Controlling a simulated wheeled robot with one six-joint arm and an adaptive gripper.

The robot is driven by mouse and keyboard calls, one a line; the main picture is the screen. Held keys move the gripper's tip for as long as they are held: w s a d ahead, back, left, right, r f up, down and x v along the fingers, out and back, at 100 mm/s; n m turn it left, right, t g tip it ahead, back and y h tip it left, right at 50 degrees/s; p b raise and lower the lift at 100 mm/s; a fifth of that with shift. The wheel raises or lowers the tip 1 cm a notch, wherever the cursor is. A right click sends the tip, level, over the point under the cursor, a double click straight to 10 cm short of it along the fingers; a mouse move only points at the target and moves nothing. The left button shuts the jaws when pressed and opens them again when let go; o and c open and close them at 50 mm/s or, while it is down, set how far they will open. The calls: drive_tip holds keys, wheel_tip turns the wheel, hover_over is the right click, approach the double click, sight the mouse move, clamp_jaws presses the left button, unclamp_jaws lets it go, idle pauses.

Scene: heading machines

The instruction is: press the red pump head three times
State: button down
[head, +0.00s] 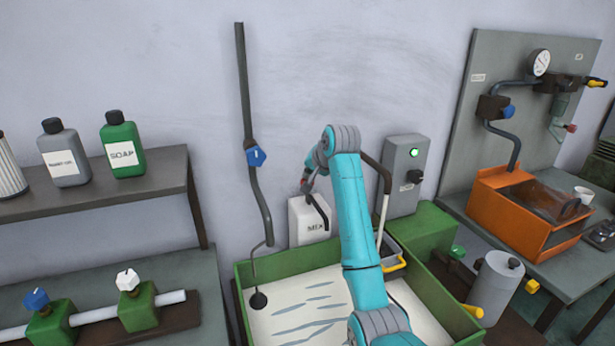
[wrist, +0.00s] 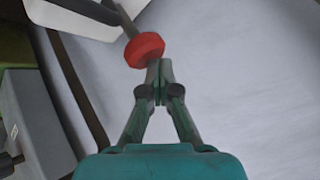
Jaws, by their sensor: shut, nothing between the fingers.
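The red pump head (wrist: 145,50) shows in the wrist view as a round red cap on a thin stem. My gripper (wrist: 155,66) is shut and empty, with its fingertips right at the near edge of the red cap. I cannot tell whether they touch it. In the head view the white container labelled MIX (head: 307,222) stands behind the green basin, and my gripper (head: 306,184) is above it. The red pump head is mostly hidden there by my gripper and arm.
A green basin (head: 243,318) with pale liquid lies below my arm. A grey switch box (head: 405,175) with a green light is at right of the arm. A dark pipe with a blue valve (head: 256,157) runs up the wall at left.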

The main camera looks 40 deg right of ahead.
drive_tip(key=shift+f, duration=0.35)
idle(0.3)
drive_tip(key=shift+r, duration=1.65)
drive_tip(key=shift+r, duration=0.1)
wheel_tip(320, 180, up, 5)
drive_tip(key=shift+f, duration=0.1)
idle(0.7)
